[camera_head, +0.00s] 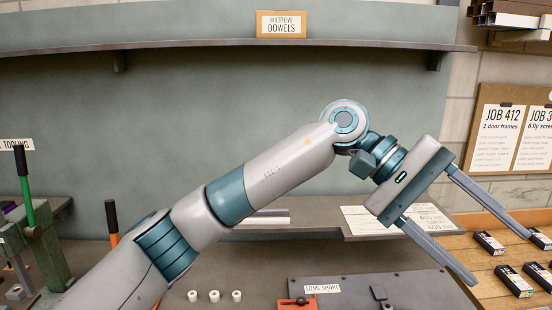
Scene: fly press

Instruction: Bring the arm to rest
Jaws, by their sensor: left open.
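My left arm (256,187) comes in from the lower left and reaches across the middle of the view to the right. My left gripper (503,260) is open and empty. Its two grey fingers are spread wide and point down to the right, in front of the wooden surface with small black boxes. I cannot tell how high above that surface they are. The right gripper does not show.
Several black boxes (513,281) lie on the wooden surface at right. A dark plate (345,290) labelled "LONG SHORT" and white cylinders (214,296) are below the arm. A green-handled press (42,240) stands at left. A shelf (200,43) runs behind.

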